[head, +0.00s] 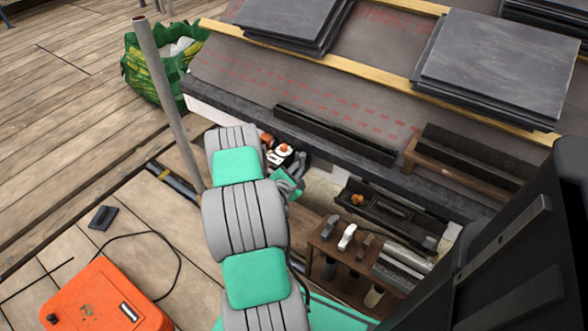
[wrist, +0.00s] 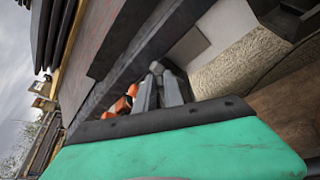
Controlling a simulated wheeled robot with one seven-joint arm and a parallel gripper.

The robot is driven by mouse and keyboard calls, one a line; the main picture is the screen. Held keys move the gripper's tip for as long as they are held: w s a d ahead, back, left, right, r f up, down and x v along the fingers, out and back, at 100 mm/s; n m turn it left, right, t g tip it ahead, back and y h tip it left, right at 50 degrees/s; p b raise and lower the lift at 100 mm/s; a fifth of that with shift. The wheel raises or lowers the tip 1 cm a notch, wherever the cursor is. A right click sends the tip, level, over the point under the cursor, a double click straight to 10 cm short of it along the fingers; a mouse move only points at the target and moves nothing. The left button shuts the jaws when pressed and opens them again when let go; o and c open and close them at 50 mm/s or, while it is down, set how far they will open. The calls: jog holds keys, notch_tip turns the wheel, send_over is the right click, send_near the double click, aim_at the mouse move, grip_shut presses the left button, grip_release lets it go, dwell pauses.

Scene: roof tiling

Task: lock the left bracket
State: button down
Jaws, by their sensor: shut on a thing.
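The left bracket (head: 283,150), a small black, white and orange fitting, sits at the eave edge just beyond my arm. My gripper (head: 293,170) is at it, mostly hidden behind my own grey and green arm links. In the wrist view the grey fingers of my gripper (wrist: 160,78) are close together, with orange parts of the left bracket (wrist: 124,103) right beside them. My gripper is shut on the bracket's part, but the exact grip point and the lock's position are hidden.
Slate stacks (head: 497,66) lie on battens above the eave. A black gutter piece (head: 393,215) with an orange part is at right, above a wooden tool rack (head: 328,250). A grey pole (head: 167,100) rises left of my arm. An orange case (head: 105,300) lies on the deck.

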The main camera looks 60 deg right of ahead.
jog(key=f+m+t+h+b, duration=0.1)
jog(key=m+b, duration=0.1)
jog(key=b, duration=0.3)
jog(key=s+f+m+t+h+b, duration=0.1)
jog(key=f+m+b, duration=0.1)
jog(key=b, duration=0.3)
jog(key=s+f+m+h+b, duration=0.1)
jog(key=m+b, duration=0.3)
jog(key=b, duration=0.2)
jog(key=shift+a+f+t, duration=0.15)
jog(key=shift+f+t, duration=0.1)
jog(key=shift+t, duration=0.15)
jog(key=shift+m, duration=0.3)
jog(key=shift+r, duration=0.1)
jog(key=c, duration=1.4)
grip_release()
jog(key=shift+c, duration=0.2)
jog(key=v, duration=0.7)
jog(key=shift+s+a, duration=0.15)
jog(key=shift+a, duration=0.25)
